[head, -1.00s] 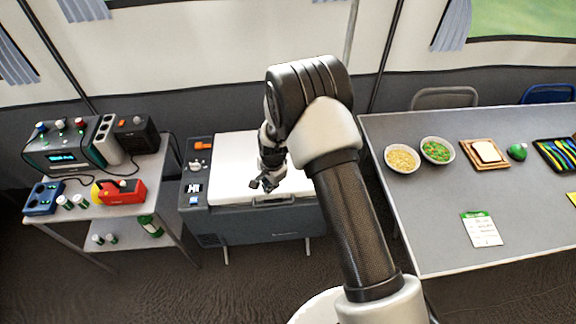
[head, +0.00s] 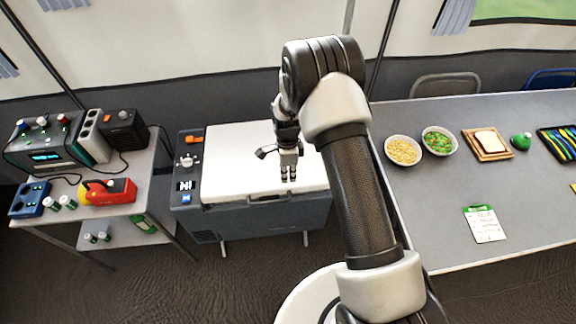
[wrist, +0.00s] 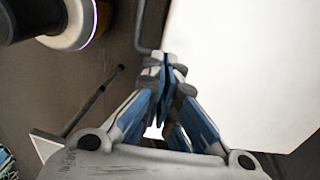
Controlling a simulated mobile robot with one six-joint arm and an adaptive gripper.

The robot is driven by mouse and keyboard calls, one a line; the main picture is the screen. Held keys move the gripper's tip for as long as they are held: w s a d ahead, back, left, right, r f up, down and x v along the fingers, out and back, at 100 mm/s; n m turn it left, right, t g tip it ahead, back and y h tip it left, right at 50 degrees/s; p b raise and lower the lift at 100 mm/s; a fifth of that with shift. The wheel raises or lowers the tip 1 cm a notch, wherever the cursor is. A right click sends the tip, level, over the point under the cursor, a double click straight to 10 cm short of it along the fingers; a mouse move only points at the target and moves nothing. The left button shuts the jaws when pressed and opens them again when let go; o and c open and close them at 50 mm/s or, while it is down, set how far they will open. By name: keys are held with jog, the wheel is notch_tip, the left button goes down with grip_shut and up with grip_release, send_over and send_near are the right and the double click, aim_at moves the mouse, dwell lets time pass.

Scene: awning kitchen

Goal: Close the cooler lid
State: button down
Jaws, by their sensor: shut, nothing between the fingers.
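The cooler (head: 260,217) is a dark grey box on short legs, between the side stand and the long table. Its white lid (head: 235,165) lies flat over the top of the box and looks down. A control panel (head: 187,165) with an orange switch runs along its left side. My gripper (head: 288,178) is shut and empty, pointing down over the front right part of the lid. In the wrist view its fingertips (wrist: 167,62) meet beside the white lid surface (wrist: 245,70). I cannot tell whether they touch the lid. My arm hides the lid's right end.
The stand (head: 120,190) at left holds a power station (head: 50,145), a red device (head: 110,190) and small bottles. The long grey table (head: 440,210) at right carries bowls, bread (head: 488,143) and a card (head: 484,224). Floor in front of the cooler is clear.

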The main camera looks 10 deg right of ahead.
aim_at(290, 192)
jog(key=shift+s+f+b, duration=0.15)
jog(key=shift+f+b, duration=0.2)
jog(key=shift+f, duration=1.4)
jog(key=f+b, duration=0.1)
jog(key=f, duration=0.1)
jog(key=s+f+b, duration=0.1)
jog(key=f, duration=0.1)
jog(key=f+b, duration=0.1)
jog(key=f, duration=0.1)
jog(key=shift+s, duration=0.25)
jog(key=shift+s+f, duration=0.1)
jog(key=shift+s, duration=0.2)
jog(key=shift+r, duration=0.4)
notch_tip(290, 192, up, 14)
jog(key=p, duration=0.5)
jog(key=shift+w, duration=0.35)
jog(key=shift+r, duration=0.15)
